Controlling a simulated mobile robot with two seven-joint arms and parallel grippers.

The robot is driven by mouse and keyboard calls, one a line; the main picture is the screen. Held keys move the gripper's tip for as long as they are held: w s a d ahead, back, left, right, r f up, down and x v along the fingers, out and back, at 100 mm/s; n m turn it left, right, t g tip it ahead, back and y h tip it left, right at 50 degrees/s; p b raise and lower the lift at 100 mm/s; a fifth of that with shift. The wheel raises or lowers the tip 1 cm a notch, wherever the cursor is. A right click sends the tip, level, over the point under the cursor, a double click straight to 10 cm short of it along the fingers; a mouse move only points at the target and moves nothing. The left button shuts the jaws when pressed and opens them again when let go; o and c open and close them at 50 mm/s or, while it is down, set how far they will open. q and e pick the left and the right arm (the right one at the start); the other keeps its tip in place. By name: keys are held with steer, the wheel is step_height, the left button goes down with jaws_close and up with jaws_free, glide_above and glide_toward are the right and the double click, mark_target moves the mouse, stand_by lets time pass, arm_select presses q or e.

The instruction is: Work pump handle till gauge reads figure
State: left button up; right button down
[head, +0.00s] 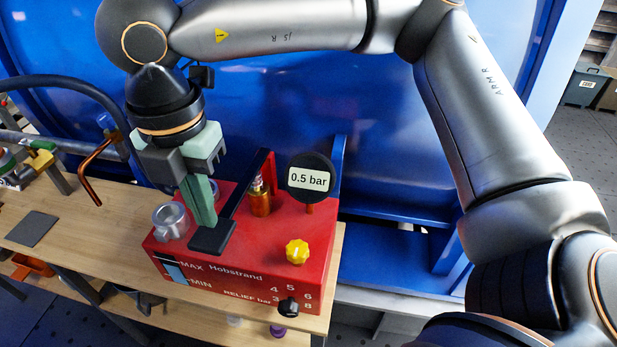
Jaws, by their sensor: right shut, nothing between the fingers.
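The red pump box (236,272), marked "Hobstrand", stands on the wooden bench. Its gauge (311,178) reads "0.5 bar". The black pump handle (240,200) slopes from a red upright down to a flat black pad (212,238), low over the box's front edge. My right gripper (203,222) points down, shut and empty, with its greenish fingertips at the pad; they seem to touch its top, and the exact contact is hard to tell. My left gripper is not in view.
On the box are a yellow knob (297,251), a silver cap (171,221), a brass fitting (260,198) and a black relief knob (288,307). A bent copper pipe (98,165) stands left. A dark square (32,229) lies on the bench (80,222). A blue panel (270,110) rises behind.

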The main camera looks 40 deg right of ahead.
mark_target(215, 231)
steer(key=shift+f+b, duration=0.4)
steer(key=shift+f, duration=0.05)
arm_select(q)
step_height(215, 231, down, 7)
steer(key=b, duration=0.7)
arm_select(e)
steer(key=f, duration=0.7)
steer(key=shift+w+d+f, duration=0.25)
steer(key=shift+d, duration=0.1)
steer(key=shift+r, duration=0.45)
steer(key=shift+r+p, duration=0.4)
steer(key=shift+p, duration=0.05)
steer(key=r+p, duration=0.1)
steer(key=r, duration=0.1)
steer(key=r+p, duration=0.1)
steer(key=r, duration=0.1)
steer(key=r+p, duration=0.2)
steer(key=shift+s+a+r, duration=0.25)
steer(key=shift+a+r, duration=0.1)
steer(key=shift+r, duration=0.05)
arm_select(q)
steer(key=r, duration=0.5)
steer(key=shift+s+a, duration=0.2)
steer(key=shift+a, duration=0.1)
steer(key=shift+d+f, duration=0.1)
